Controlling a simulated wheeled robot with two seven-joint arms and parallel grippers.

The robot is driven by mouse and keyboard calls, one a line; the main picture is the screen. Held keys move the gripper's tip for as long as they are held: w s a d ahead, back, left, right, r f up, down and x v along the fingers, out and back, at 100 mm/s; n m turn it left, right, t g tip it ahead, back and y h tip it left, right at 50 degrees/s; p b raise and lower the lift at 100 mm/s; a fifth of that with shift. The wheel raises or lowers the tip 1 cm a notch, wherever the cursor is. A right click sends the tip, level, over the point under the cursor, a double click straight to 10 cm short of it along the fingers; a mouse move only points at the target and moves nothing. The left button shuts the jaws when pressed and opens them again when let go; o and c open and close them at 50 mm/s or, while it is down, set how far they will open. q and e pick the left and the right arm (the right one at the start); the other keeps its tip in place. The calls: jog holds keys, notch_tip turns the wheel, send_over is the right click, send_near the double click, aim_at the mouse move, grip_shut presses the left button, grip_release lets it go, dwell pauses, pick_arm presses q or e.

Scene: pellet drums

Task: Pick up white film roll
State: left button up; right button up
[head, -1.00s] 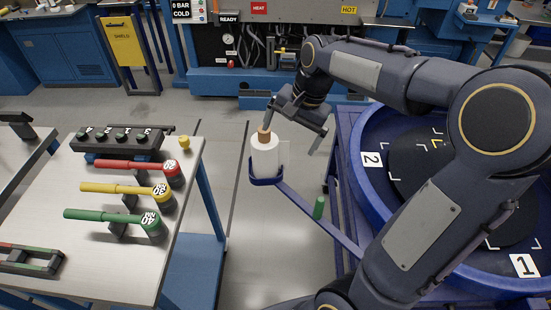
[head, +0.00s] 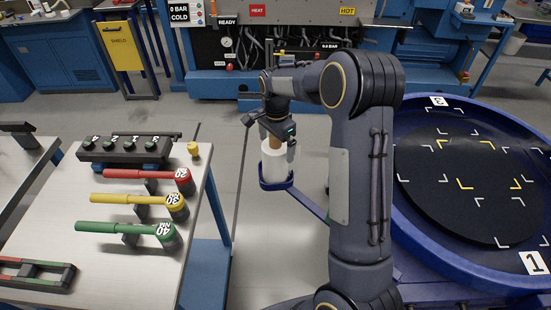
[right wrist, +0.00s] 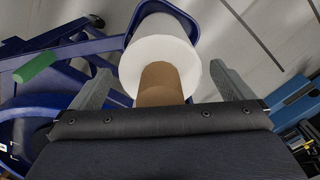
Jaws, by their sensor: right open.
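The white film roll (head: 274,166) stands upright in a blue holder (head: 277,185) at the end of a blue arm. Its brown core (head: 275,142) sticks out at the top. My right gripper (head: 277,146) is over the roll, pointing down, with its fingers around the core's sides. In the right wrist view the open fingers (right wrist: 165,88) stand apart on either side of the brown core (right wrist: 161,82), with gaps on both sides. The white roll (right wrist: 160,50) lies beyond the core. My left gripper is not in view.
A table (head: 60,219) at left holds red, yellow and green torque wrenches and a dark button box (head: 125,147). A large blue round turntable (head: 500,275) stands at right. A green cylinder (right wrist: 35,68) shows in the right wrist view. Floor is free between table and holder.

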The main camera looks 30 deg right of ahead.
jog(key=shift+f, duration=0.75)
jog(key=shift+w+r, duration=0.1)
jog(key=c, duration=2)
jog(key=shift+o, duration=0.2)
